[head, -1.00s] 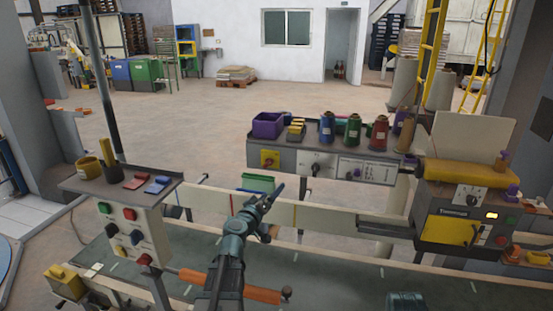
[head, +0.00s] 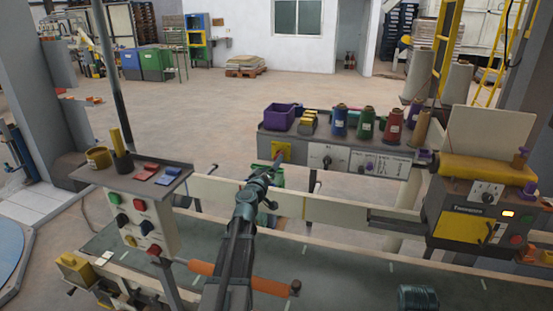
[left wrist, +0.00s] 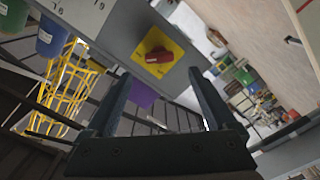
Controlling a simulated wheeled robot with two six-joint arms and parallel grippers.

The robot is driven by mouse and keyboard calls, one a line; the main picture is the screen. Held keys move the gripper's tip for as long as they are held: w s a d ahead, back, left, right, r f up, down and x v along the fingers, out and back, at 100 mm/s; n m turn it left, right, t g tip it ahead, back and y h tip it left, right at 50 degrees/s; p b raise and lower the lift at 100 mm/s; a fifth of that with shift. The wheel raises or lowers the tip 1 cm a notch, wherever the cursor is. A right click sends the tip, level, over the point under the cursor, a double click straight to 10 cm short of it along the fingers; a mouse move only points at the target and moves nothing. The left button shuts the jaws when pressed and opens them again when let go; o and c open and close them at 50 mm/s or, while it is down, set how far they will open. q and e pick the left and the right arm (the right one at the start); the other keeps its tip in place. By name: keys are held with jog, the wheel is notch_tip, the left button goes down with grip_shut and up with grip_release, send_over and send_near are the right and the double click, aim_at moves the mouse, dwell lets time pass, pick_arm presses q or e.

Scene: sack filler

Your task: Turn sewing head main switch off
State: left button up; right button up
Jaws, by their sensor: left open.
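The main switch is a red rotary knob (left wrist: 157,54) on a yellow square plate on a grey box. In the head view the yellow plate (head: 284,149) is at the left end of the thread shelf's front, partly hidden by my gripper. My left gripper (head: 276,163) reaches toward it from below. In the left wrist view its two fingers (left wrist: 158,78) are spread and empty, with the knob beyond the tips, between their lines. The knob seems apart from both fingers. My right gripper is not in view.
Thread cones (head: 366,124) and a purple bin (head: 279,117) stand on the shelf. A control box (head: 140,215) with coloured buttons is at left. The sewing head (head: 470,212), with a lit display, is at right. A conveyor with pale rails (head: 340,245) runs below.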

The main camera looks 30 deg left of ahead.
aim_at(277, 156)
pick_arm(q)
jog(key=x, duration=0.6)
jog(key=shift+w, duration=0.25)
jog(key=shift+c, duration=0.2)
jog(key=c, duration=1.3)
jog(key=shift+c, duration=0.2)
